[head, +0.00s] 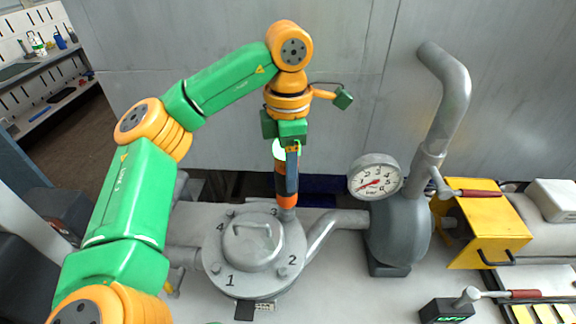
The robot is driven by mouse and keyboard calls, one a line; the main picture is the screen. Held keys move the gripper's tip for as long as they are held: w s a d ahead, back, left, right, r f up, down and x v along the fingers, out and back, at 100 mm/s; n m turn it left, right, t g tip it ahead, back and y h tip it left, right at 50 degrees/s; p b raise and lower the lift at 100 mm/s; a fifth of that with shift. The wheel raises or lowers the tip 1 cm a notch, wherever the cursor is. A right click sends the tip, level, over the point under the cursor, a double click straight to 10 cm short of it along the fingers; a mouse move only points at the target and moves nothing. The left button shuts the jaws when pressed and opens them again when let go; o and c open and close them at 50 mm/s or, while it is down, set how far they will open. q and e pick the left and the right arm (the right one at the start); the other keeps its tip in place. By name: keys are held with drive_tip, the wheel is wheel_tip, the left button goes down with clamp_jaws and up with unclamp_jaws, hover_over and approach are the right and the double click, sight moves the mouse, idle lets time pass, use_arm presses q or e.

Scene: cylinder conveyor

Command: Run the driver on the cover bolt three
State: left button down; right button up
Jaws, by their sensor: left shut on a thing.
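My left gripper (287,146) comes down from above and is shut on the driver (286,184), a dark tool with orange bands. The driver is upright, with its lower tip at the cover's far right edge, beside the number 3. The round grey cover (250,262) has a raised hub with a handle and the numbers 1, 2, 3 and 4 around it. Bolt three is hidden under the driver's tip, so I cannot tell whether they touch. Other bolt heads show near 1, 2 (282,272) and 4. My right gripper is not in view.
A pressure gauge (375,177) and a grey pump body (400,232) with a tall bent pipe stand right of the cover. A yellow box (484,232) and red-handled levers (482,193) lie further right. A grey wall rises behind. A small black block (447,311) is at front right.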

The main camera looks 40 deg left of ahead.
use_arm(q)
drive_tip(key=shift+f+b, duration=0.35)
drive_tip(key=shift+f, duration=0.15)
idle(0.4)
drive_tip(key=shift+s+f, duration=0.1)
drive_tip(key=shift+f, duration=0.05)
idle(0.7)
drive_tip(key=shift+p, duration=0.3)
idle(0.8)
